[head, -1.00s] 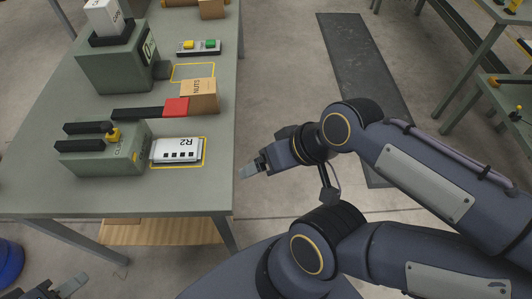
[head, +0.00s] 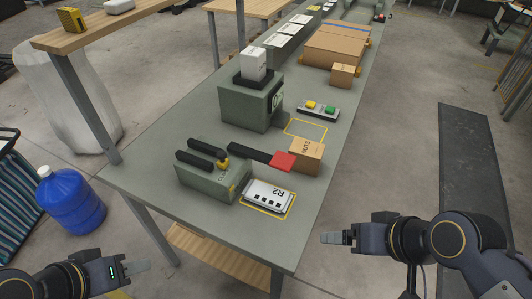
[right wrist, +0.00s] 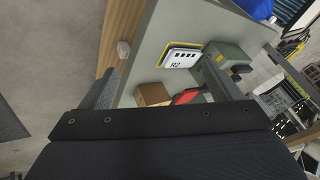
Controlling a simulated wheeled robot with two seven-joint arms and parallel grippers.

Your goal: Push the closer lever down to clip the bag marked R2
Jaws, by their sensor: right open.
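The white bag marked R2 (head: 268,194) lies flat in a yellow outline near the table's front right corner. The green closer (head: 213,180) stands just left of it, with two black bars and a yellow knob on top. A black lever (head: 248,152) with a red end (head: 283,161) reaches right behind the bag, by the NUTS box. My right gripper (head: 333,237) is open and empty, off the table's right edge; the bag and red end (right wrist: 187,96) also show in the right wrist view. My left gripper (head: 137,266) is at bottom left, away from the table, its opening unclear.
The cardboard NUTS box (head: 307,155) sits against the red end. A button panel with yellow and green buttons (head: 318,110) and a green dispenser (head: 250,105) stand farther back. A blue water bottle (head: 70,200) is on the floor at left.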

